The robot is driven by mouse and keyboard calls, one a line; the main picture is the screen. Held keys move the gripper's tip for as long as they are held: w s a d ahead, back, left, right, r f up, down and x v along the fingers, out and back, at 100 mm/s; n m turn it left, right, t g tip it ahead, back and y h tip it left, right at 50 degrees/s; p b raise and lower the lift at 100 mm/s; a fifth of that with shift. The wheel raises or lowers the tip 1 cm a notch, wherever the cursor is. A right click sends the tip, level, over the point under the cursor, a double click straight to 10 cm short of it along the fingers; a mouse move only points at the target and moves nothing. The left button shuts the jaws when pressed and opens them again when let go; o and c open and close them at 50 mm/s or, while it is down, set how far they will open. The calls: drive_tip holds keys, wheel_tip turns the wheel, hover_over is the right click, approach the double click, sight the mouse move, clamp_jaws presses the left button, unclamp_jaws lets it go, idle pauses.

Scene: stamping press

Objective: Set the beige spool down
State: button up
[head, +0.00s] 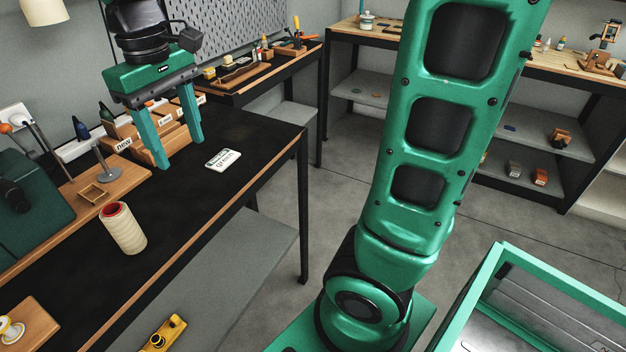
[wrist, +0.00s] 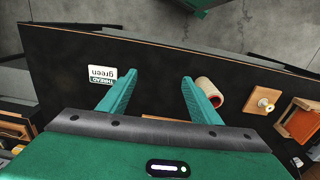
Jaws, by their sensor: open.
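The beige spool (head: 123,230), with a red-rimmed top, stands on the black bench top at the left in the head view. In the wrist view the spool (wrist: 209,92) shows just beyond the right fingertip, apart from the space between the fingers. My gripper (head: 178,152) has its two green fingers wide apart and hangs above the bench, behind and to the right of the spool in the head view. Nothing is between the fingers (wrist: 156,78) in the wrist view.
A white card reading "green" (head: 223,159) lies flat on the bench. Wooden boxes with labels (head: 137,135) stand behind my gripper. A small open wooden tray (head: 93,194) and a grey post (head: 106,165) are near the spool. The bench's front half is mostly clear.

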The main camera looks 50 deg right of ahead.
drive_tip(key=s+d+f+m, duration=0.5)
drive_tip(key=s+d, duration=0.5)
drive_tip(key=s+d+f+m, duration=0.5)
drive_tip(key=s+d+f, duration=0.1)
drive_tip(key=s+d, duration=0.4)
drive_tip(key=shift+s+d+f, duration=0.2)
drive_tip(key=shift+s+d, duration=0.05)
drive_tip(key=shift+d, duration=0.3)
